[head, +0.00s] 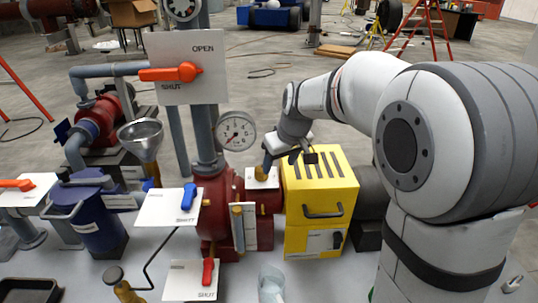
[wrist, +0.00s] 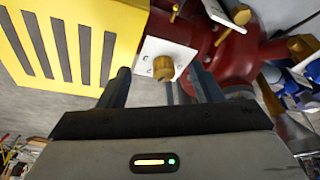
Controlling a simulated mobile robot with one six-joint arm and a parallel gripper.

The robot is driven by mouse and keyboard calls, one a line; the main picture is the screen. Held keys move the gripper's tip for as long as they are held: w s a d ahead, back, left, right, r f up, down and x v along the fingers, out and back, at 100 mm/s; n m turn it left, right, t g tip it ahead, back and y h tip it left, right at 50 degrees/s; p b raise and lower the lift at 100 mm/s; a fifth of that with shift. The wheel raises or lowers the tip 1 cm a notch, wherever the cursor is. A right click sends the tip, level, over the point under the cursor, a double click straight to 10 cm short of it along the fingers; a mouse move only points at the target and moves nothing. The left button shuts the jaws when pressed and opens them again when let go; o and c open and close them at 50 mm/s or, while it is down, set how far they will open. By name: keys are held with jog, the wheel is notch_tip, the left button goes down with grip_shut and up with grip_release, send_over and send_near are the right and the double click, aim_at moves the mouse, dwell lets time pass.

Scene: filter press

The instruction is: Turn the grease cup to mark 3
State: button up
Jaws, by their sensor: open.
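The grease cup (wrist: 164,68) is a small brass knob on a white plate (wrist: 151,49) in the wrist view. Small dark marks show on the plate, but I cannot read them or tell which one the cup points at. In the head view the brass cup (head: 261,174) sits on top of the red housing, partly behind my gripper. My gripper (wrist: 161,73) is open, with one finger on either side of the cup in the wrist view. Gaps show between the cup and both fingers. In the head view my gripper (head: 268,160) is right above the plate.
A yellow slotted box (head: 320,185) stands close to the right of the cup. A red pump body (head: 213,205) and grey upright pipe stand to its left. A gauge (head: 236,131) is behind. A blue-handled SHUT plate (head: 170,207) and a clear beaker (head: 271,283) are nearer.

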jog(key=s+d+m, duration=0.1)
jog(key=s+d, duration=0.1)
jog(key=s, duration=0.3)
jog(key=s+d+m, duration=0.1)
jog(key=s, duration=0.4)
jog(key=s+d+m+h, duration=0.1)
jog(key=s+d, duration=0.1)
jog(key=s, duration=0.2)
jog(key=shift+s+d+g, duration=0.3)
jog(key=shift+s, duration=0.1)
jog(key=shift+c, duration=0.2)
jog(key=s+d+f+m, duration=0.1)
jog(key=s, duration=0.2)
jog(key=s+d+f, duration=0.1)
jog(key=s, duration=0.2)
jog(key=s+d+f+m+h, duration=0.1)
jog(key=s, duration=0.3)
jog(key=shift+s+d+f+m+g, duration=0.1)
jog(key=shift+d+m+g, duration=0.05)
jog(key=shift+m+g, duration=0.15)
jog(key=c, duration=0.5)
jog(key=shift+o, duration=0.2)
jog(key=shift+d, duration=0.1)
